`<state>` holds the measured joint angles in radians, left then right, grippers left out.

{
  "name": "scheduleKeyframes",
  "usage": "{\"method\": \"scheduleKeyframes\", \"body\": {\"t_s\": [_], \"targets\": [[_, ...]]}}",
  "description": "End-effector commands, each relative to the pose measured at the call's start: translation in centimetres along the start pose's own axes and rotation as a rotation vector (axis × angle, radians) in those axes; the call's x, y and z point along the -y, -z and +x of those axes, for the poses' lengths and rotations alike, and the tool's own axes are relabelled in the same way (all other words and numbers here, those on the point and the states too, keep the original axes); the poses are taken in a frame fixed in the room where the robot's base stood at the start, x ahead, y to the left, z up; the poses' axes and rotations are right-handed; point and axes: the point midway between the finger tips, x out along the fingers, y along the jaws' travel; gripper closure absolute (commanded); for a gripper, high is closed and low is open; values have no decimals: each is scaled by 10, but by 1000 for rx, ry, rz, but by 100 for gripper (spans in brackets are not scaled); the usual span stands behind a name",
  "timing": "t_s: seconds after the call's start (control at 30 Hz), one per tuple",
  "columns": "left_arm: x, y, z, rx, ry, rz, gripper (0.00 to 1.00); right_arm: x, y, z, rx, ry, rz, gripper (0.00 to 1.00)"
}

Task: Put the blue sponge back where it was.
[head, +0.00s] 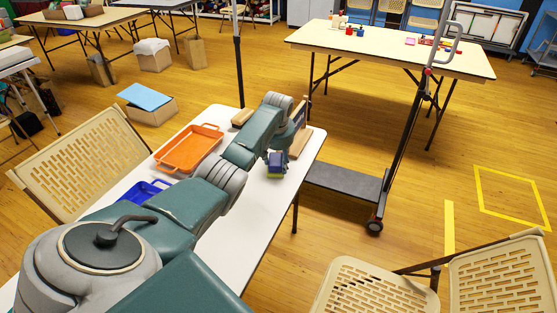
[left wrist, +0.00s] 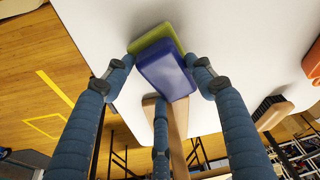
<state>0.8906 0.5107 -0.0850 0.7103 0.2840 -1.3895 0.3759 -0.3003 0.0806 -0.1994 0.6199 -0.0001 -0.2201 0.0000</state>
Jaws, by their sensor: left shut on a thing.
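The blue sponge (head: 277,158) is at my left gripper, over the right part of the white table (head: 262,204). In the left wrist view the blue sponge (left wrist: 165,72) sits between the fingers of my left gripper (left wrist: 160,74), which is shut on it. A yellow-green layer or second sponge (left wrist: 158,37) lies against its far side; in the head view this yellow-green part (head: 274,176) shows just below the blue. I cannot tell whether they are joined, or whether they touch the table. My right gripper is not in view.
An orange tray (head: 188,148) and a blue tray (head: 143,192) stand on the white table. A wooden piece (head: 300,142) stands close behind my left gripper. A dark-bristled brush (left wrist: 270,112) shows in the wrist view. The tabletop in front of the sponge is clear.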

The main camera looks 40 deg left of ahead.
Motion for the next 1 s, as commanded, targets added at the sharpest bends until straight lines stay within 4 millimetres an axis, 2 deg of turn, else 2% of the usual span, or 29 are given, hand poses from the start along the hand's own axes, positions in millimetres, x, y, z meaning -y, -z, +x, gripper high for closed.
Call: {"method": "scheduleKeyframes", "body": {"t_s": [0.1, 0.13, 0.2, 0.5, 0.67, 0.77, 1.0], "targets": [[0, -1, 4, 1, 0, 0, 74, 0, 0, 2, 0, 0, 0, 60], [0, -1, 4, 1, 0, 0, 41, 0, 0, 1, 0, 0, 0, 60], [0, -1, 4, 1, 0, 0, 27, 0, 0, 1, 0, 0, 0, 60], [0, -1, 3, 0, 0, 0, 26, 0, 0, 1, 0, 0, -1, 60], [0, 1, -9, -2, -1, 0, 26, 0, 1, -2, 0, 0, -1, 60], [0, 1, -25, -2, -1, 0, 26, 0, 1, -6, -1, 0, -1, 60], [0, 2, -77, -4, -2, 0, 26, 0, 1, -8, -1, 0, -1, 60]]}}
